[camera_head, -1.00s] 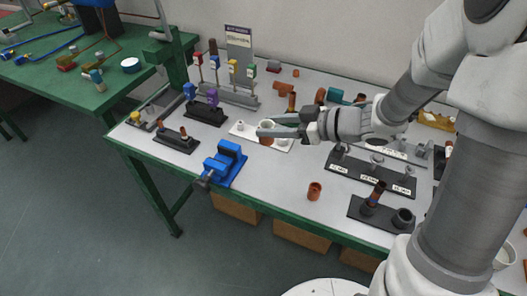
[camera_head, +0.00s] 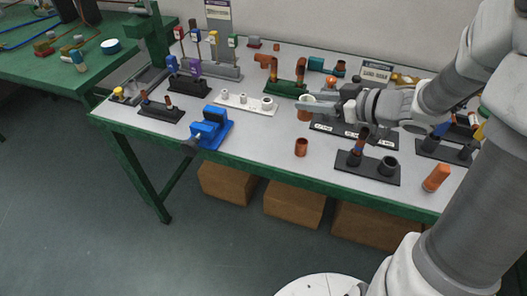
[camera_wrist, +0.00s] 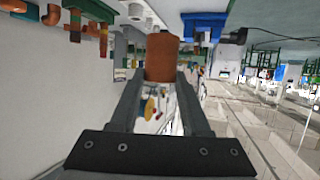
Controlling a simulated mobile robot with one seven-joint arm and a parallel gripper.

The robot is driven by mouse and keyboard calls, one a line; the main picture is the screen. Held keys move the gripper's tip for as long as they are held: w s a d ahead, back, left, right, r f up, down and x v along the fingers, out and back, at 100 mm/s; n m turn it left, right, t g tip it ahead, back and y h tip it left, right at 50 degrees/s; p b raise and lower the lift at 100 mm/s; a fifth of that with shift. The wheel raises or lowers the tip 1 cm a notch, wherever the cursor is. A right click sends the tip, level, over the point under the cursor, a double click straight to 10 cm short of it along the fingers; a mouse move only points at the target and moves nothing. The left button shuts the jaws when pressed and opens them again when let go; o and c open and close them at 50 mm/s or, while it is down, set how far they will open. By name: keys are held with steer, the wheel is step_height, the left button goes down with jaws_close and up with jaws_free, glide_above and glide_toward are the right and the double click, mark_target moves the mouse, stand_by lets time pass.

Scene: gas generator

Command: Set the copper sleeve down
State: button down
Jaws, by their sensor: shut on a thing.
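My gripper (camera_head: 309,103) is shut on a copper sleeve (camera_head: 303,114), holding it between the fingertips above the table (camera_head: 255,140). In the wrist view, the sleeve (camera_wrist: 162,57) sits upright in the picture across the ends of both fingers (camera_wrist: 163,85). A gap between sleeve and tabletop is hard to measure. A second copper sleeve (camera_head: 301,147) stands on the table nearer the front edge, below the held one in the head view.
A black labelled rack (camera_head: 325,127) is just right of the held sleeve. A black two-post stand (camera_head: 366,169) and an orange piece (camera_head: 436,177) stand to the right. A blue vise (camera_head: 210,128) is at the front left. Bare tabletop lies between vise and standing sleeve.

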steer(key=a+f+b, duration=0.2)
steer(key=a, duration=0.1)
steer(key=w+a+f+b, duration=0.1)
steer(key=a+f+b, duration=0.1)
steer(key=a+f, duration=0.1)
steer(key=w+a+f+b, duration=0.1)
steer(key=a+f+b, duration=0.1)
steer(key=a, duration=0.2)
steer(key=shift+a+f, duration=0.15)
steer(key=shift+a, duration=0.1)
steer(key=shift+f+b, duration=1.3)
steer(key=shift+f, duration=0.6)
steer(key=shift+f, duration=0.2)
steer(key=shift+c, duration=1.8)
jaws_free()
